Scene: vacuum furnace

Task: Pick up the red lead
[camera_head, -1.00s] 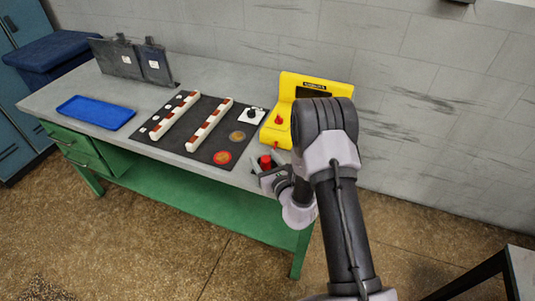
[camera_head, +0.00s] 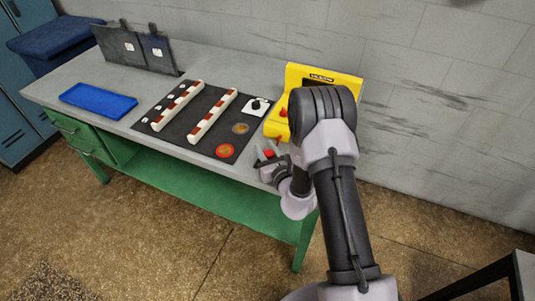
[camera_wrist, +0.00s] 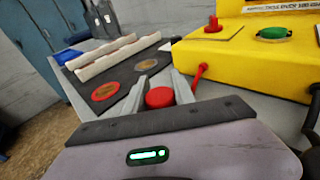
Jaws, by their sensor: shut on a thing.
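My gripper (camera_head: 268,149) is at the front right edge of the bench, beside the yellow box. Its two fingers are shut on a red round-ended piece, the red lead (camera_head: 269,154), low between them. In the wrist view the red end (camera_wrist: 160,97) sits between the fingers (camera_wrist: 159,78), and its lower part is hidden by the gripper body. A thin red rod or cable (camera_wrist: 199,74) shows just right of the right finger. I cannot tell whether it joins the held piece.
The yellow box (camera_head: 302,75) with a red button (camera_head: 283,112) stands close by at the back right. A black mat (camera_head: 179,133) holds two striped bars (camera_head: 212,116) and a red disc (camera_head: 225,151). A blue tray (camera_head: 98,99) lies at the left. The floor in front is clear.

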